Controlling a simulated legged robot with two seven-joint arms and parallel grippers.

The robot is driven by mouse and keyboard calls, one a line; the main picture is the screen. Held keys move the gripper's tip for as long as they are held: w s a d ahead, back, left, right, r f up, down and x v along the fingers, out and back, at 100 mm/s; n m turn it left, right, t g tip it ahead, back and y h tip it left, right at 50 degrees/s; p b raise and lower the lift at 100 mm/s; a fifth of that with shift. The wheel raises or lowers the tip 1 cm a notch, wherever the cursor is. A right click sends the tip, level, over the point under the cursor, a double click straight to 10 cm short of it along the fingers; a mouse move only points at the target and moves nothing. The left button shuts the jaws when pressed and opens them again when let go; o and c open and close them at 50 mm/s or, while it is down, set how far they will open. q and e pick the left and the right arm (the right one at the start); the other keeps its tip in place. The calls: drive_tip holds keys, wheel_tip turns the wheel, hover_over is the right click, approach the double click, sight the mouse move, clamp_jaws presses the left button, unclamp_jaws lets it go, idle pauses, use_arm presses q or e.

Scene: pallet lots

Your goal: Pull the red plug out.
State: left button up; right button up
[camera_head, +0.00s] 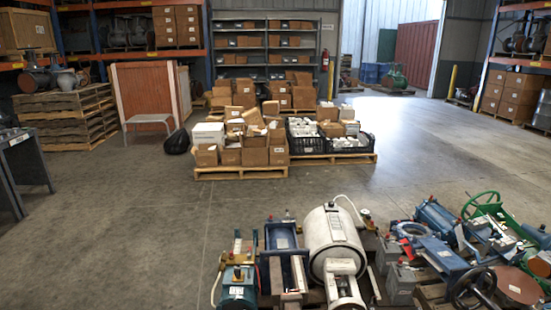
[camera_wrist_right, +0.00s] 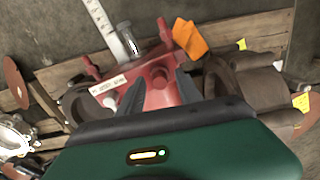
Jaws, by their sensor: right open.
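In the right wrist view, my right gripper (camera_wrist_right: 160,76) is open, its two dark fingers on either side of a red rounded part (camera_wrist_right: 159,97). This part is joined to a larger red fitting (camera_wrist_right: 156,50) with side arms and a white label. I cannot tell which red piece is the plug, or whether the fingers touch it. The near end of the red part is partly hidden by my green gripper body. Neither gripper shows in the head view, and my left gripper is in no view.
In the wrist view, an orange tag (camera_wrist_right: 190,39), a clear-topped fitting (camera_wrist_right: 127,36) and brown metal parts (camera_wrist_right: 243,83) surround the red fitting on a wooden pallet. In the head view, blue and white machinery (camera_head: 335,240) fills the lower right; open floor (camera_head: 110,235) lies left.

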drive_tip(key=shift+c, duration=0.4)
clamp_jaws()
idle(0.9)
drive_tip(key=shift+r, duration=0.15)
drive_tip(key=shift+r+p, duration=2.7)
drive_tip(key=shift+r, duration=0.15)
